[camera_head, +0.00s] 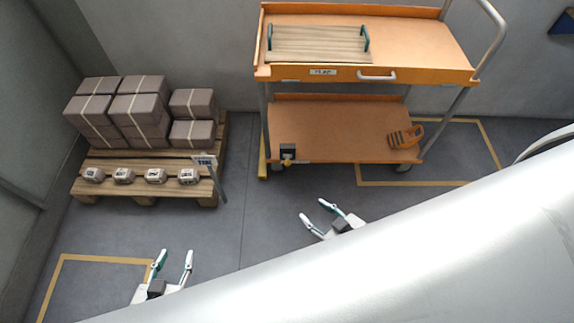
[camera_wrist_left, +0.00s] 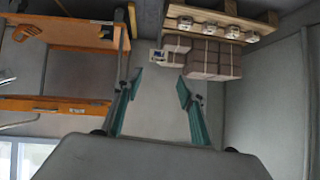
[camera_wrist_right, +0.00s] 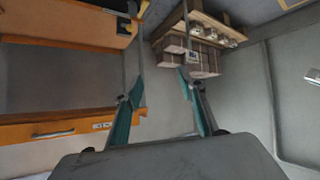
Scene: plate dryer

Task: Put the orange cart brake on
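The orange cart (camera_head: 330,135) stands against the back wall, with an upper tray and a lower shelf. A small dark box with a yellow pedal-like piece (camera_head: 288,162), apparently the brake, sits at the lower shelf's front left corner. Its exact position is too small to tell. My left gripper (camera_head: 175,254) is open and empty over the floor at lower left, well apart from the cart. My right gripper (camera_head: 312,208) is open and empty over the floor, in front of and below the brake. The wrist views also show both the left gripper (camera_wrist_left: 160,84) and right gripper (camera_wrist_right: 161,88) with fingers apart.
A wooden pallet (camera_head: 140,186) with stacked grey boxes (camera_head: 140,107) and several small blocks stands left of the cart; a sign post (camera_head: 212,175) is at its right corner. An orange tool (camera_head: 405,138) lies on the lower shelf. Floor before the cart is clear.

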